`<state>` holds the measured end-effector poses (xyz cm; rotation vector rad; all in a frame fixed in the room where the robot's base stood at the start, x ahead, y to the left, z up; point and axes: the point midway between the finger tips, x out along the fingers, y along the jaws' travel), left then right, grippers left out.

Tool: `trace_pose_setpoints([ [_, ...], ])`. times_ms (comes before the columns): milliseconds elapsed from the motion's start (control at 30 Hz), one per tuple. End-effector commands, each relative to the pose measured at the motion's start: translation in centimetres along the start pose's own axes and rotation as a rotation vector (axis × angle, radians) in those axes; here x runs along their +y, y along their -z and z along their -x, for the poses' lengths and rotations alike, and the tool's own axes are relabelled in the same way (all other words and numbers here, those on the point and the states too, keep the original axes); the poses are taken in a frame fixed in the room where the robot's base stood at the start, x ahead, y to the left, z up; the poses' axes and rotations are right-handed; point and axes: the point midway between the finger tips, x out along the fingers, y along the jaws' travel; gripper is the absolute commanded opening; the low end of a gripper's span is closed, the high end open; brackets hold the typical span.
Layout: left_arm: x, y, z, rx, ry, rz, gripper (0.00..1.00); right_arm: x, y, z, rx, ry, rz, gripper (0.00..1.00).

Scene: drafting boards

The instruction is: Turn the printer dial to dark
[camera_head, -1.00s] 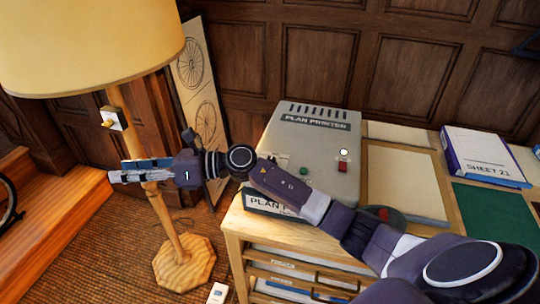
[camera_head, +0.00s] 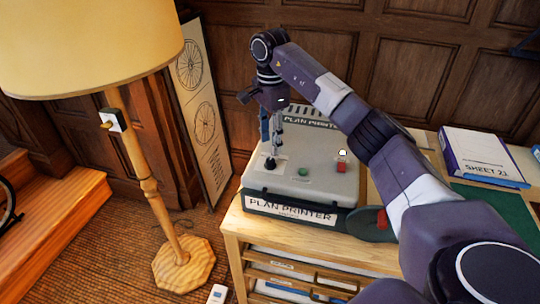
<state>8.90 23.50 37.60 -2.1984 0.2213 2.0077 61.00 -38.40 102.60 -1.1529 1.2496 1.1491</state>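The plan printer (camera_head: 325,188) is a grey box on the wooden cabinet, with a green button (camera_head: 303,172), a red switch (camera_head: 341,167) and a white light (camera_head: 342,154) on its sloped top. My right gripper (camera_head: 271,158) points down over the printer's left side. Its fingertips are at a small dark piece on a pale patch, where the dial seems to be. The fingers cover most of that spot, so the dial's setting cannot be read. Whether the fingers are closed on it is too small to tell. My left gripper is not in view.
A tall floor lamp (camera_head: 145,185) with a yellow shade stands left of the cabinet. A leaning board (camera_head: 203,110) with wheel drawings is behind it. A Sheet 21 binder (camera_head: 484,155) and a green mat (camera_head: 500,208) lie at the right. My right arm crosses over the cabinet.

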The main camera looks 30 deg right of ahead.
Motion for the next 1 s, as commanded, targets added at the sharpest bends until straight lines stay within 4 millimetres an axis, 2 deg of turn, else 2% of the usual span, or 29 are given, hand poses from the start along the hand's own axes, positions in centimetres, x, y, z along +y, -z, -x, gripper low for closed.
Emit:
trace_pose_setpoints([
  [200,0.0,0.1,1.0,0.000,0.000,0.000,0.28,0.1,-0.1,-3.6,-0.002,-0.004,0.001,0.38],
  [400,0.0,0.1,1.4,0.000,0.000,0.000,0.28,0.1,-0.1,-5.8,-0.002,-0.001,0.001,0.38],
  [733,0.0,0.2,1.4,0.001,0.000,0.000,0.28,0.0,-0.2,-6.3,-0.003,0.001,0.001,0.38],
  [1000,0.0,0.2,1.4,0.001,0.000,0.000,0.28,0.0,-0.2,-6.3,-0.004,0.001,0.001,0.10],
])
